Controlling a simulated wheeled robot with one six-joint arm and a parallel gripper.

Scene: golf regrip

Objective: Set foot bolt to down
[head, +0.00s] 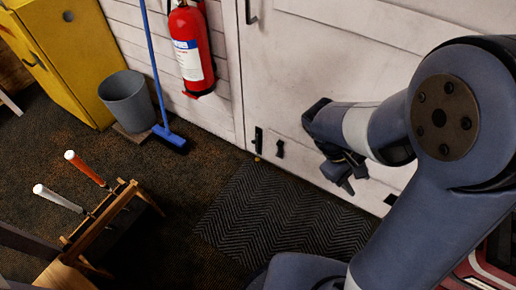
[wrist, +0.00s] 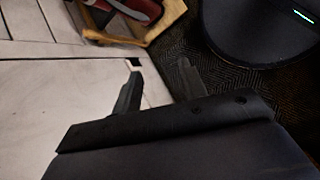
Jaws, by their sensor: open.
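The white door (head: 330,75) fills the back of the head view. Low on its left side is a narrow black upright fitting (head: 258,140), which looks like the foot bolt; a small brass-coloured spot lies just below it. Its setting is too small to tell. A second, shorter black fitting (head: 279,149) is just to its right. My gripper (head: 356,181) is open and empty, low in front of the door, well right of both fittings.
A dark ribbed mat (head: 270,215) lies before the door. Floor between rack and door is clear.

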